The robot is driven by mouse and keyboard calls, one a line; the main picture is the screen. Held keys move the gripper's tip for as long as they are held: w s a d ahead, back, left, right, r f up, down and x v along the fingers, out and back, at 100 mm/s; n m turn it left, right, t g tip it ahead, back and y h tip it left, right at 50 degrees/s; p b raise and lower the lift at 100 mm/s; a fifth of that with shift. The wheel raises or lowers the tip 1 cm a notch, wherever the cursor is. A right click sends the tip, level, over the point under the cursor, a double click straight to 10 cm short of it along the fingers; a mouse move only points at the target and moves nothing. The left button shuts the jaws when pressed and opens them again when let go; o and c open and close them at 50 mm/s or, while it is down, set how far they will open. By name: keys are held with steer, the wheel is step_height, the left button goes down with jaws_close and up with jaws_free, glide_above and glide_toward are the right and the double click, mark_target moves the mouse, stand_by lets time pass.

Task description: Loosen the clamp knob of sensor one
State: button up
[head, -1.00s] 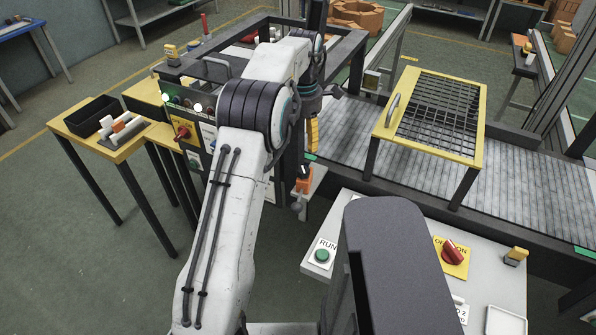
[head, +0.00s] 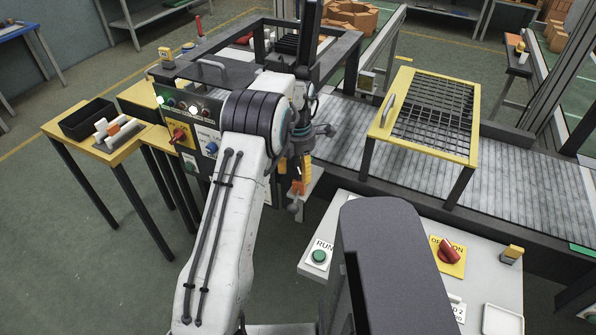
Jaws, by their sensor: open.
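A small orange sensor (head: 298,187) sits on a grey bracket (head: 294,207) at the near side of the conveyor, in the middle of the head view. I cannot read which sensor it is. A small dark knob with a light mark (head: 299,172) shows at its top, partly hidden. My gripper (head: 305,168) points down with yellow parts right above and beside the sensor. It is open. The fingertips overlap the sensor in the picture, and I cannot tell whether they touch it. My arm hides part of this area.
A yellow-framed mesh guard (head: 376,130) stands over the conveyor (head: 350,148). A control box (head: 182,118) with lamps and a red switch is left of my arm. A yellow-topped table (head: 62,138) stands left.

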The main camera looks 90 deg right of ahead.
steer(key=shift+f, duration=0.65)
steer(key=c, duration=1.2)
